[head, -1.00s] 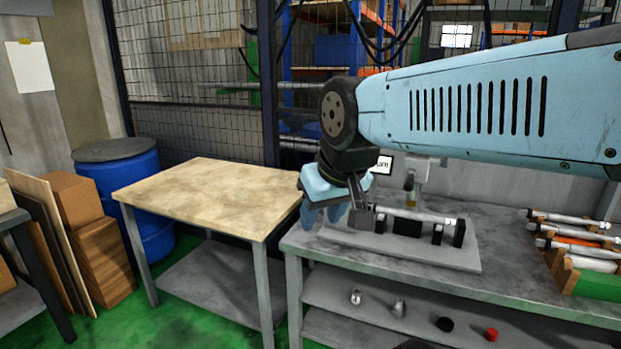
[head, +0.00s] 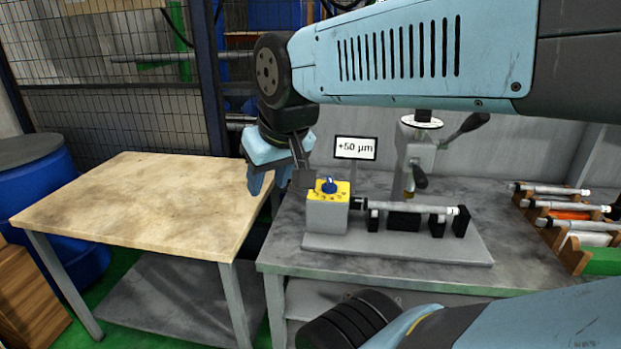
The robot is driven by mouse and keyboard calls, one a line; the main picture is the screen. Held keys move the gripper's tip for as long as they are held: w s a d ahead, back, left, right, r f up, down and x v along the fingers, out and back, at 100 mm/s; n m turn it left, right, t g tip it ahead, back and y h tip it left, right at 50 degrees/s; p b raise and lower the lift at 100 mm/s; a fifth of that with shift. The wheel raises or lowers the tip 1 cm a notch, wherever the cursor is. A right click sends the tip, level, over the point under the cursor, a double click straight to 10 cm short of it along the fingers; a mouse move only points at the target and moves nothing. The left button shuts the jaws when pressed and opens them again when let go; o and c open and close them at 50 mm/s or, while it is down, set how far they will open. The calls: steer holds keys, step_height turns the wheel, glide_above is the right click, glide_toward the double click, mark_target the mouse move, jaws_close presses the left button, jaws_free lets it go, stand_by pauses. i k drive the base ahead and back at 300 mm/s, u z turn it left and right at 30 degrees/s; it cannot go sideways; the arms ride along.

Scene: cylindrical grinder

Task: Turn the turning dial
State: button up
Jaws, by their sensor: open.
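The turning dial (head: 329,185) is a small blue knob on the yellow top of a grey box, the dial box (head: 326,213), at the left end of a fixture on the metal bench. A shaft (head: 415,208) lies level in the fixture to its right. My gripper (head: 262,185), light blue with a dark wrist, hangs fingers down to the left of the dial, over the gap between the two tables. It is open and holds nothing visible. The gripper is apart from the dial in the picture; how far in depth I cannot tell.
A small display (head: 356,148) reading "+50 µm" stands behind the dial box. A grey device with a lever (head: 420,160) stands behind the shaft. A rack with several shafts (head: 560,215) is at the right. The wooden table (head: 140,205) is bare.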

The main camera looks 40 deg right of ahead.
mark_target(329, 188)
steer(key=z, duration=0.95)
steer(key=k, duration=0.55)
steer(key=z, duration=0.05)
steer(key=i, duration=0.55)
steer(key=u, duration=0.1)
